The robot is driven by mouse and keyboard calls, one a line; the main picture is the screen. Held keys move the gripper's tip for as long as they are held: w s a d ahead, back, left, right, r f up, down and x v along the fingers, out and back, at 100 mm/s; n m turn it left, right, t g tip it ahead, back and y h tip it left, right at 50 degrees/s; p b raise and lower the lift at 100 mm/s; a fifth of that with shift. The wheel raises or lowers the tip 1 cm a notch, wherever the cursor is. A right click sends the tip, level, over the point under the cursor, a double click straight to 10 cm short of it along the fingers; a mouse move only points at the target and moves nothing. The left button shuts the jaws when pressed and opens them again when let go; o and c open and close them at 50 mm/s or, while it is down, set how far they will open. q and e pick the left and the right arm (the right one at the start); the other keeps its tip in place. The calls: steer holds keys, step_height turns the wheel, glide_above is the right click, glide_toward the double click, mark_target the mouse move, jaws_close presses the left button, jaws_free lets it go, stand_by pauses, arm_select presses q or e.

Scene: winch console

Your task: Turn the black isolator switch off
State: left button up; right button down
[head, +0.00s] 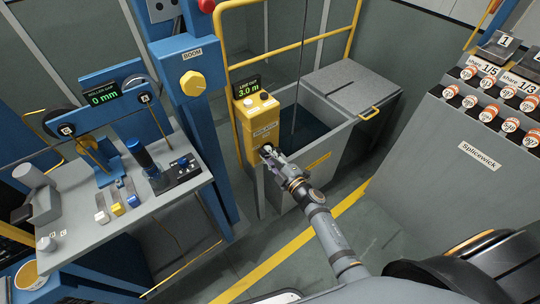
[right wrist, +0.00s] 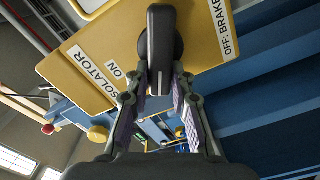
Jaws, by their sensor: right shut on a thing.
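The isolator box (head: 262,130) is yellow and stands on a yellow post in the middle of the head view. My right gripper (head: 269,151) is at its lower front. In the right wrist view, the black isolator switch (right wrist: 163,45) is a bar handle on a yellow plate (right wrist: 85,65). My right gripper's fingers (right wrist: 162,95) are shut on the handle's near end, one on each side. The plate's ON label is left of the handle, and the OFF: BRAKE label is to its right, partly cut off. My left gripper is not in view.
A grey desk (head: 75,215) with levers and a 0 mm display stands at the left. A blue column (head: 192,120) with a yellow BOOM knob (head: 193,83) rises beside the box. A grey open tank (head: 330,118) is close behind my right gripper. A sloped console (head: 470,150) stands right.

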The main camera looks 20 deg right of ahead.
steer(key=n+b, duration=0.1)
steer(key=n, duration=0.1)
steer(key=f+n+b, duration=0.1)
steer(key=n, duration=0.2)
steer(key=shift+s+a+f+n, duration=0.1)
steer(key=shift+a+n, duration=0.05)
steer(key=shift+n, duration=0.15)
stand_by(0.5)
steer(key=c, duration=1.2)
jaws_free()
steer(key=shift+o, duration=0.2)
steer(key=v, duration=1.2)
